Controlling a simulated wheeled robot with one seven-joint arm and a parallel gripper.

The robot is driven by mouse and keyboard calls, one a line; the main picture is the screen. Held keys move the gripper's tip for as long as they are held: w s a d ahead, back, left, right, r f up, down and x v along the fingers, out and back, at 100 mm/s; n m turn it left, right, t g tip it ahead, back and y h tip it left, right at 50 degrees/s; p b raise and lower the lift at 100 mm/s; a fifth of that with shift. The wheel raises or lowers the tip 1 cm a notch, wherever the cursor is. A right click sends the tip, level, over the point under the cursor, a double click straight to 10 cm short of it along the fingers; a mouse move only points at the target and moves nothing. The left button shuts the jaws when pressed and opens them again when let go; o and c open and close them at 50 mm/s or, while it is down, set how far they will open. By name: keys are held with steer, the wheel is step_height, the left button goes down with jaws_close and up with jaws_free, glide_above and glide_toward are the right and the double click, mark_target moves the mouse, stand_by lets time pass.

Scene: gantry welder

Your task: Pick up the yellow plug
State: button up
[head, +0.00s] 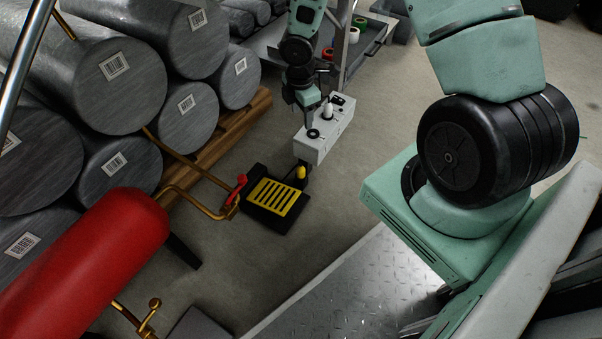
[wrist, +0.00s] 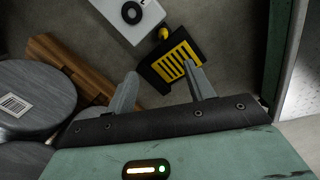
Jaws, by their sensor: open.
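The yellow plug (head: 300,172) is a small rounded piece at the upper right edge of a black pedal block (head: 264,223) with yellow stripes. In the wrist view the plug (wrist: 164,34) shows just above the striped block (wrist: 152,76), between it and a pale box. My gripper (head: 318,112) appears in the head view beyond the plug, in front of the pale box. In the wrist view its two grey fingers (wrist: 160,70) are spread with nothing between them. The plug lies ahead of the fingertips there. The plug's underside is hidden.
The pale grey box (head: 315,150) with a black knob stands close to the plug. Stacked metal cylinders (head: 133,85) on wooden beams (head: 215,138) fill the left. A red tank (head: 90,250) and brass pipes (head: 190,165) are near. Bare floor lies below the pedal block.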

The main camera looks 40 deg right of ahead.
step_height(320, 180, down, 7)
steer(key=n, duration=0.4)
steer(key=b, duration=0.7)
glide_above(301, 166)
steer(key=shift+y, duration=0.4)
step_height(301, 166, down, 11)
step_height(301, 166, down, 7)
steer(key=b, duration=0.4)
steer(key=shift+r, duration=0.2)
steer(key=c, duration=1)
